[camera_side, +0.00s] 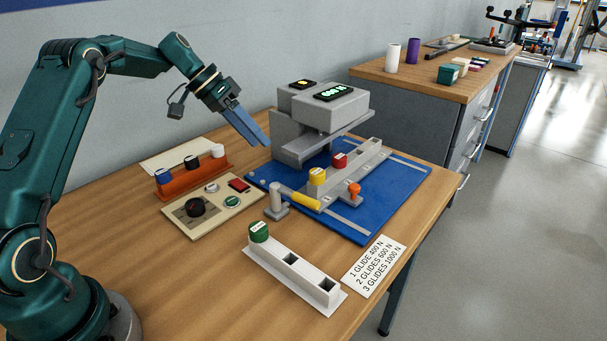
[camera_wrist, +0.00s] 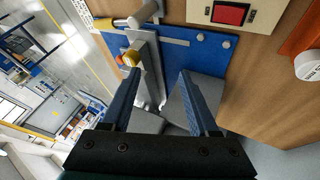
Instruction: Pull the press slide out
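The grey press slide (camera_side: 330,178) lies on a blue base plate (camera_side: 385,208), partly beside and partly under the grey press head (camera_side: 330,108). It has a yellow handle (camera_side: 306,201) at its near end and carries a yellow-capped glide (camera_side: 317,176) and a red-capped glide (camera_side: 339,160). The slot behind them looks empty. My gripper (camera_side: 260,141) is in the air left of the press, above and behind the slide's handle. In the wrist view its two blue fingers (camera_wrist: 158,75) are apart with nothing held, and the slide (camera_wrist: 147,55) shows beyond them.
A control panel (camera_side: 212,215) with a red button and a black knob lies to the left, with an orange rack (camera_side: 184,182) behind it. A grey post (camera_side: 276,198) stands near the handle. A white rack (camera_side: 300,284) with a green-capped glide and a label card (camera_side: 373,266) lie in front.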

